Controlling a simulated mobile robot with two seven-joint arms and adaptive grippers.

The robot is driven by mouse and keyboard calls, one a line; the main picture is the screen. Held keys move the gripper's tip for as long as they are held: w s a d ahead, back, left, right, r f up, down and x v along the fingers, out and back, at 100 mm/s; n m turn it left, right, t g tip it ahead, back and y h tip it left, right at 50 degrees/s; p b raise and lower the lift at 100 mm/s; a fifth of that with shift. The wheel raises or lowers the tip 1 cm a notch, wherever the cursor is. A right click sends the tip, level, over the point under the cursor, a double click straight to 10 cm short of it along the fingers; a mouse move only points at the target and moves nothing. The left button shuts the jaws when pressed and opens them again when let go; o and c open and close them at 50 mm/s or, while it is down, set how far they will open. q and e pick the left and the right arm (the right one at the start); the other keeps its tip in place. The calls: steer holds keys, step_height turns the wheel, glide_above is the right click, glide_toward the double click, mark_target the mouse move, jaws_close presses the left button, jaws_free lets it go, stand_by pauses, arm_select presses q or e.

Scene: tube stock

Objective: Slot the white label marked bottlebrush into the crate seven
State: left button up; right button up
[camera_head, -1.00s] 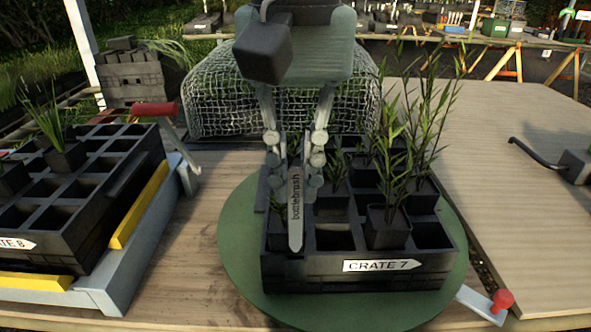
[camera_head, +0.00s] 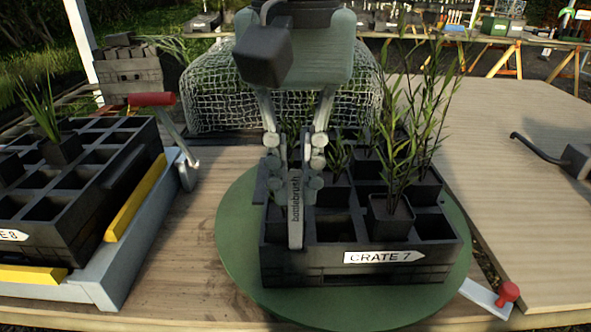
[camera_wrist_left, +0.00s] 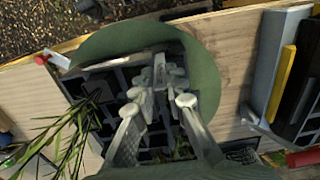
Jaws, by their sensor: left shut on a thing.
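The label marked bottlebrush (camera_head: 296,215) is a pale grey upright strip with dark lettering. My left gripper (camera_head: 296,182) is shut on its upper part and holds it upright at the left front of crate seven. Crate seven (camera_head: 300,262) is a black compartment crate with a "CRATE 7" sign on its front. The label's lower end overlaps the front left compartment and front rim in the head view; I cannot tell how deep it sits. The gripper also shows above the crate in the left wrist view (camera_wrist_left: 162,85). The right gripper is not in view.
Crate seven stands on a round green turntable (camera_head: 240,250) with a red-knobbed lever (camera_head: 508,292). Leafy potted plants (camera_head: 391,215) stand in its right compartments. Crate 8 (camera_head: 90,220) is at the left in a grey and yellow frame. The wooden board (camera_head: 520,190) at right is mostly clear.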

arm_select(q)
steer(key=shift+f+b, duration=1.4)
steer(key=shift+f, duration=0.4)
steer(key=shift+f+b, duration=0.25)
steer(key=shift+b, duration=0.05)
steer(key=o, duration=0.7)
steer(key=shift+o, duration=0.2)
step_height(320, 180, up, 12)
